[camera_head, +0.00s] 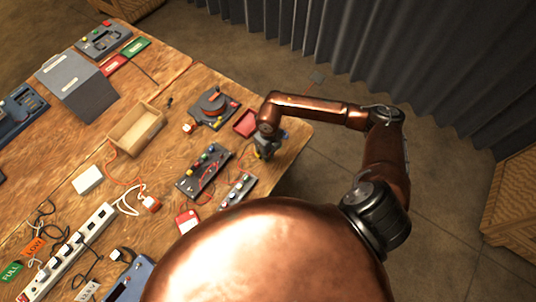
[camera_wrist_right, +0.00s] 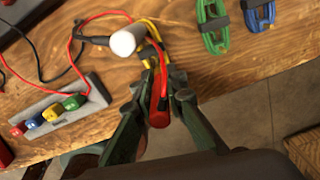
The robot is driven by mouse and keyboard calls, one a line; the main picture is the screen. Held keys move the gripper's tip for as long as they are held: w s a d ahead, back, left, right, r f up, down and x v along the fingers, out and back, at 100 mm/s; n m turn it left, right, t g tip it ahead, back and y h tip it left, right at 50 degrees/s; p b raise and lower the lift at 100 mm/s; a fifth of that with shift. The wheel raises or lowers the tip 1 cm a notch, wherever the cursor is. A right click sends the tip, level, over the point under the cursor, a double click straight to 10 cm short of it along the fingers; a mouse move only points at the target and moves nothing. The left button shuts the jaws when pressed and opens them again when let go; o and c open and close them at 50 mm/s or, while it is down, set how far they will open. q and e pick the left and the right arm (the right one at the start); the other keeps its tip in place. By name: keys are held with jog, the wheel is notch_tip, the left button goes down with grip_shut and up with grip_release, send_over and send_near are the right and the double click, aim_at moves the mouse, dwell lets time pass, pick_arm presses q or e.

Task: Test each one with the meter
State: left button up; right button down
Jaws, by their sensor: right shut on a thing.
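My right gripper (camera_head: 265,150) is over the right end of the wooden table in the head view. In the right wrist view my right gripper (camera_wrist_right: 162,85) is shut on a red cable piece (camera_wrist_right: 159,110), beside yellow cable. A white rounded piece (camera_wrist_right: 127,42) lies just beyond the fingertips. A green cable coil (camera_wrist_right: 212,25) and a blue cable coil (camera_wrist_right: 258,14), each with a black strap, lie to the right. A grey strip with coloured terminals (camera_wrist_right: 60,108) is at left, with red and black leads near it. I cannot tell which device is the meter. My left gripper is not in view.
The wooden table (camera_head: 100,185) holds a dark box with coloured knobs (camera_head: 204,170), an open wooden tray (camera_head: 137,128), a red tray (camera_head: 246,123), a grey sloped box (camera_head: 75,85) and a white power strip (camera_head: 75,245). Loose cables lie at lower left. A grey curtain (camera_head: 400,60) hangs behind.

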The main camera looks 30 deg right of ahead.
jog(key=shift+f, duration=0.3)
dwell(0.6)
jog(key=c, duration=1.9)
grip_release()
jog(key=shift+o, duration=0.3)
jog(key=shift+o, duration=1.3)
jog(key=shift+r, duration=0.15)
jog(key=shift+r+p, duration=2.15)
jog(key=shift+r, duration=1.5)
